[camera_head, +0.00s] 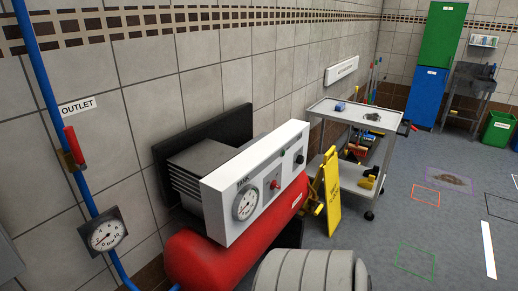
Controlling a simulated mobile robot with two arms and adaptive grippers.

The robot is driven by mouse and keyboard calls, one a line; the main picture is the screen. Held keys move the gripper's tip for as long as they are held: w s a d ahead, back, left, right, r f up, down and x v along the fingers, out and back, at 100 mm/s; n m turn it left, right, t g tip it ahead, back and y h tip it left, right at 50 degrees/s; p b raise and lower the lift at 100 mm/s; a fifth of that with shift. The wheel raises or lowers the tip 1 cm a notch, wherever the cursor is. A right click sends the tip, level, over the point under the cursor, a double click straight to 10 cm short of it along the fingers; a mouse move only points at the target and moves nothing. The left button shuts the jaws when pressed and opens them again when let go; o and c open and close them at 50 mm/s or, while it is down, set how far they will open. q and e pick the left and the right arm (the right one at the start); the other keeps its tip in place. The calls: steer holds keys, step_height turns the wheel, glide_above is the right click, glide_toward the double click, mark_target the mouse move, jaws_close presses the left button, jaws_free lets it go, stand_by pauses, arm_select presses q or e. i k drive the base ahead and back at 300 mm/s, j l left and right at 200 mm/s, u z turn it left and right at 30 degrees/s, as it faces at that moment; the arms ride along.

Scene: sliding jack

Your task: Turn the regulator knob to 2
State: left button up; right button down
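A red air compressor (205,262) stands against the tiled wall, with a white control panel (217,209) on top. The panel carries a round white dial gauge (245,204), a small red knob (275,185) and a small black knob (299,158). I cannot tell which of these is the regulator knob. The numbers and any pointer setting at the knobs are too small to read. Neither of my grippers is in view, and nothing is seen touching the panel.
A blue pipe (46,84) with a red lever (74,146) and a second gauge (103,232) runs down the left wall by an OUTLET sign. A yellow floor sign (332,190) and a grey cart (352,112) stand right of the compressor. The floor further right is mostly clear.

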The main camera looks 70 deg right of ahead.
mark_target(300, 160)
steer(key=z, duration=2.35)
steer(key=i+l, duration=0.25)
steer(key=i, duration=0.3)
steer(key=i+l, duration=0.3)
steer(key=i, duration=0.2)
